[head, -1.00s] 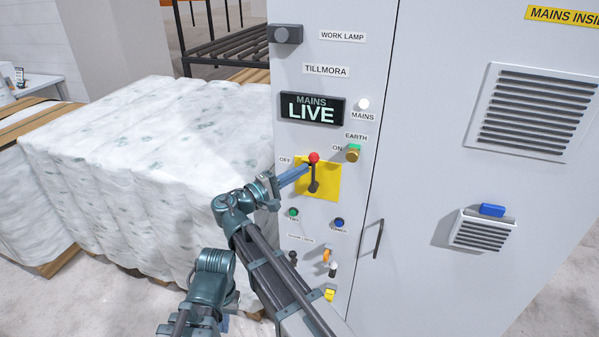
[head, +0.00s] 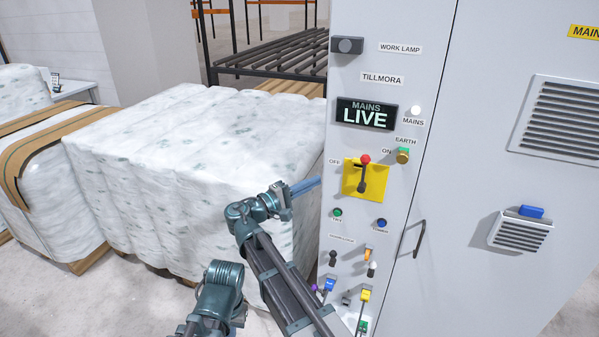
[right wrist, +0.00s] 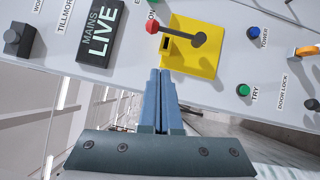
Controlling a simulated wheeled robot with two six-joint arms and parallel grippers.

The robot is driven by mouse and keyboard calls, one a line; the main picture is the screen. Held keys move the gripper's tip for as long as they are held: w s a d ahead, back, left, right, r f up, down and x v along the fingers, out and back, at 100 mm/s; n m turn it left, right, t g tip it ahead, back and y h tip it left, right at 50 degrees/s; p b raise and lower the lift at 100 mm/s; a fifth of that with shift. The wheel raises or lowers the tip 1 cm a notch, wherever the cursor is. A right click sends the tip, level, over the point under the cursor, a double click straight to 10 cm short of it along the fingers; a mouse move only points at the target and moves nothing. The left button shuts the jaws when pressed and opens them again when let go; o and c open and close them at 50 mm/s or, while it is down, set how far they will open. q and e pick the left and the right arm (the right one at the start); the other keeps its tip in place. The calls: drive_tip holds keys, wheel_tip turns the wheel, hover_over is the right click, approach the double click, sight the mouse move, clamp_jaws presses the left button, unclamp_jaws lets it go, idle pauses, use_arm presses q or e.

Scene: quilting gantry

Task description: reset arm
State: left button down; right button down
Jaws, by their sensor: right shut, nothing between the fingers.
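My right gripper (head: 312,184) is shut and empty, its blue fingers pointing at the left edge of the grey control panel (head: 340,262). It is apart from the lever with a red knob (head: 365,159) on the yellow plate (head: 378,186), which lies to its right. The knob is up, between the OFF and ON labels. In the right wrist view the shut fingers (right wrist: 161,74) end just below the yellow plate (right wrist: 208,68) in the picture, and the red knob (right wrist: 152,24) shows above them. My left gripper is not in view.
The mains sign (head: 366,113) reads LIVE and the white mains lamp (head: 415,110) looks lit. Lower down are a green button (head: 337,212), a blue button (head: 381,222) and small switches. A door handle (head: 420,239) sticks out. Wrapped bales (head: 200,170) stand left of the panel.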

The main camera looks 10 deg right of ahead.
drive_tip(key=s+d+f+m+g+y, duration=0.25)
drive_tip(key=s+f+y, duration=0.3)
drive_tip(key=f, duration=0.35)
drive_tip(key=s+d+f+m+g+y, duration=0.1)
drive_tip(key=s+d+f+g+y, duration=0.15)
drive_tip(key=s+f+y, duration=0.55)
drive_tip(key=s+a+f+y, duration=0.1)
drive_tip(key=s+a+f, duration=0.1)
drive_tip(key=s+a, duration=0.2)
drive_tip(key=s+a+f+n+g+y, duration=0.1)
drive_tip(key=s+a, duration=0.3)
drive_tip(key=a, duration=0.5)
drive_tip(key=s+a+f+g+y, duration=0.1)
drive_tip(key=s+a+f, duration=0.3)
drive_tip(key=a, duration=0.2)
drive_tip(key=shift+a, duration=0.25)
